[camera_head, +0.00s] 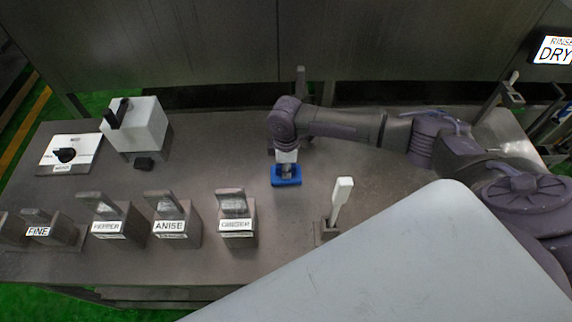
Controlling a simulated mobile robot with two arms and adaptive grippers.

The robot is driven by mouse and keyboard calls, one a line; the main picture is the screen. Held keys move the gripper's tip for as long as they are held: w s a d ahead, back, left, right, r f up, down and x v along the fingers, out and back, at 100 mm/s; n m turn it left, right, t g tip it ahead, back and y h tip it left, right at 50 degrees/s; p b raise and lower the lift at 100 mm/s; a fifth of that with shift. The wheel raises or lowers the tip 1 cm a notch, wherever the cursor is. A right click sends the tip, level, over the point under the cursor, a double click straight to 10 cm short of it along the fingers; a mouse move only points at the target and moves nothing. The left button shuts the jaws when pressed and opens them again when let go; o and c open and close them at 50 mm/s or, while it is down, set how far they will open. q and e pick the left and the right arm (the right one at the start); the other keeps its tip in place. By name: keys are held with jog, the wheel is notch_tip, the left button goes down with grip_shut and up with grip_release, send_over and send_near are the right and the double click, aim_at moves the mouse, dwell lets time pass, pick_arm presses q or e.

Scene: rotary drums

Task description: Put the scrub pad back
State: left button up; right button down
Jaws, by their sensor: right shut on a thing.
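My right gripper (286,168) comes in from the right and points down over the middle of the steel table. It is shut on a blue scrub pad (286,181), holding it from above. The pad is at or close to the table top; I cannot tell whether it touches. My left gripper is not in view.
Several labelled metal holders, among them one marked ANISE (172,220), stand along the front left. A white-handled tool (341,195) stands upright right of them. A white box (137,127) and a dial panel (70,153) are at the back left. A DRY sign (554,51) hangs right.

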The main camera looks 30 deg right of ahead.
jog(key=shift+f, duration=0.2)
jog(key=c, duration=1.1)
grip_release()
jog(key=shift+o, duration=0.2)
jog(key=shift+r, duration=0.15)
notch_tip(320, 180, up, 12)
jog(key=b, duration=0.3)
